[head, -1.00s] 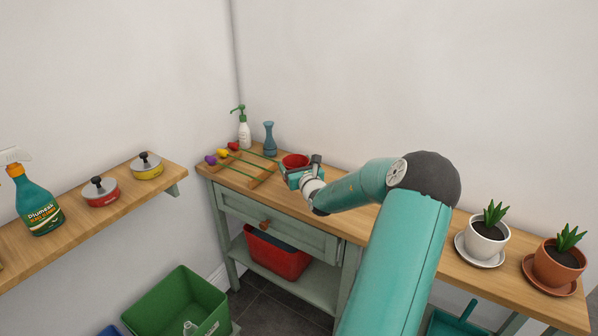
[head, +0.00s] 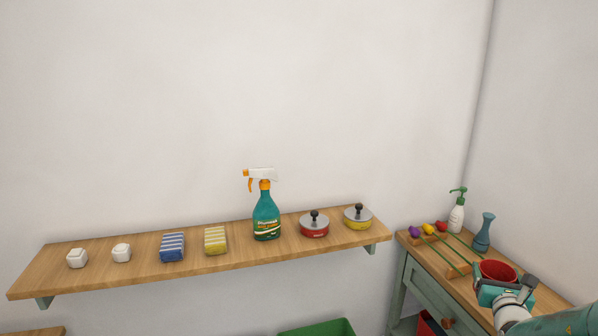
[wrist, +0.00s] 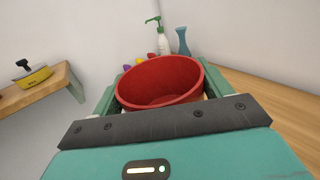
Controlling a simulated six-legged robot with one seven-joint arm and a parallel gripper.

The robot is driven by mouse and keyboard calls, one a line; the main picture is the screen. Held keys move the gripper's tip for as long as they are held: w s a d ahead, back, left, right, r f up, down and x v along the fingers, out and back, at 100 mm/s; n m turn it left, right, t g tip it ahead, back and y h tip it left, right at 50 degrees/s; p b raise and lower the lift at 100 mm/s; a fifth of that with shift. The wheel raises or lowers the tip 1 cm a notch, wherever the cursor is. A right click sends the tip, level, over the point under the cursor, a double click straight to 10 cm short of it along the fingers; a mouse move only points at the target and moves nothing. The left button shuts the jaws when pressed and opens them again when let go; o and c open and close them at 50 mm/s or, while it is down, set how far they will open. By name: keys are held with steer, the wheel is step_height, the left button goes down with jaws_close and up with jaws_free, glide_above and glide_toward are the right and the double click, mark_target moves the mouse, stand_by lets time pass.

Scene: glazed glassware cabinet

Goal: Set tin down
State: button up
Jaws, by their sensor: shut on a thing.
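The tin looks like a red, open-topped round container (head: 497,270). My gripper (head: 503,288) is shut on it, at the right of the head view, over the wooden cabinet top. In the wrist view the red tin (wrist: 160,82) sits upright between my fingers, and it looks empty inside. Its underside is hidden, so I cannot tell whether it touches the surface below.
A wooden rack with green rods (head: 445,256), a pump bottle (head: 457,216) and a blue vase (head: 483,234) stand beside the tin. A wall shelf (head: 140,268) on the left holds a spray bottle (head: 266,216), lidded pots, sponges and white pieces. A green bin (head: 318,329) is below.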

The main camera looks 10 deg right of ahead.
steer(key=w+a+f+n+t+y, duration=0.1)
steer(key=w+a+f+y, duration=0.1)
steer(key=w+a+f, duration=0.4)
steer(key=w+a+f+n+y, duration=0.15)
steer(key=a+f, duration=0.25)
steer(key=a, duration=0.4)
steer(key=w+a+f+n+t+y, duration=0.1)
steer(key=w+a+f+y, duration=0.15)
steer(key=a+f, duration=0.45)
steer(key=a+f+n+y, duration=0.1)
steer(key=a+f, duration=0.3)
steer(key=a, duration=0.7)
steer(key=a+f+n+y, duration=0.1)
steer(key=a+f, duration=0.4)
steer(key=a, duration=0.7)
steer(key=shift+s+a+f+y, duration=0.15)
steer(key=shift+s+a+y, duration=0.05)
steer(key=shift+s+y, duration=0.3)
steer(key=shift+n, duration=0.25)
